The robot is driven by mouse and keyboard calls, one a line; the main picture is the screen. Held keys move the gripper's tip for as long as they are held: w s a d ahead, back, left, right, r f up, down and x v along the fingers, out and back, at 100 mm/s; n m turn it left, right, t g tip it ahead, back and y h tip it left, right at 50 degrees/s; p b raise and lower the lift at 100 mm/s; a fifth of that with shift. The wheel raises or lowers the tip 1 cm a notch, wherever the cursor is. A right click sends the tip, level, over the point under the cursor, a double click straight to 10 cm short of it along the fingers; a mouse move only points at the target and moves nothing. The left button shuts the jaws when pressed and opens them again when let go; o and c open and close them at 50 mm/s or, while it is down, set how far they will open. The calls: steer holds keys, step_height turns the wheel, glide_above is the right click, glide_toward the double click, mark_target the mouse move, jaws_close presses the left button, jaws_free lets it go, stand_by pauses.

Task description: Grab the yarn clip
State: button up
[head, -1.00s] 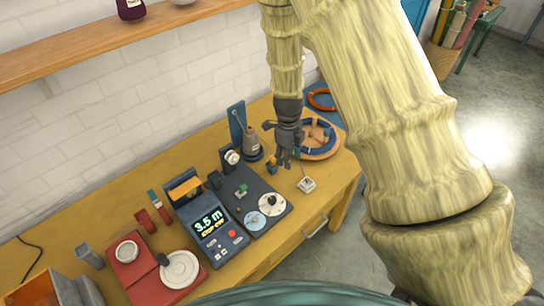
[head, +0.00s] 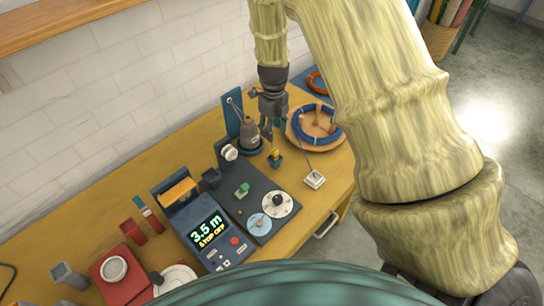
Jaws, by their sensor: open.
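My gripper (head: 268,132) points down over the back of the table, with its fingers apart and nothing seen between them. Just below and in front of it stands a small yellow piece in a dark blue holder (head: 276,159). A small green piece (head: 242,190) sits on the dark plate of the winding device. Either small piece could be the yarn clip; I cannot tell which from this view. My gripper appears apart from both. A grey cone-shaped post (head: 250,138) on a round base stands close to the left of my fingers.
The yellow table (head: 100,222) runs along a white brick wall. A dark blue meter (head: 207,226) reads 3.5 m. A round tray with a blue ring (head: 316,126) is at the back right, and a small white square base with a thin rod (head: 314,179) stands before it.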

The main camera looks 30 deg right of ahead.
mark_target(275, 150)
steer(key=shift+w+f, duration=0.15)
steer(key=shift+f, duration=0.45)
step_height(275, 150, down, 5)
steer(key=shift+d+r+p, duration=0.1)
steer(key=shift+p, duration=0.55)
steer(key=shift+s+d+f+p, duration=0.1)
steer(key=shift+s+f+p, duration=0.1)
steer(key=shift+f+p, duration=0.35)
steer(key=shift+s+f+p, duration=0.15)
steer(key=shift+f+p, duration=0.15)
steer(key=shift+f, duration=0.3)
steer(key=shift+d+f+p, duration=0.1)
steer(key=shift+f+p, duration=0.55)
steer(key=shift+f, duration=1.05)
steer(key=c, duration=0.9)
steer(key=shift+r, duration=0.1)
steer(key=shift+c, duration=0.2)
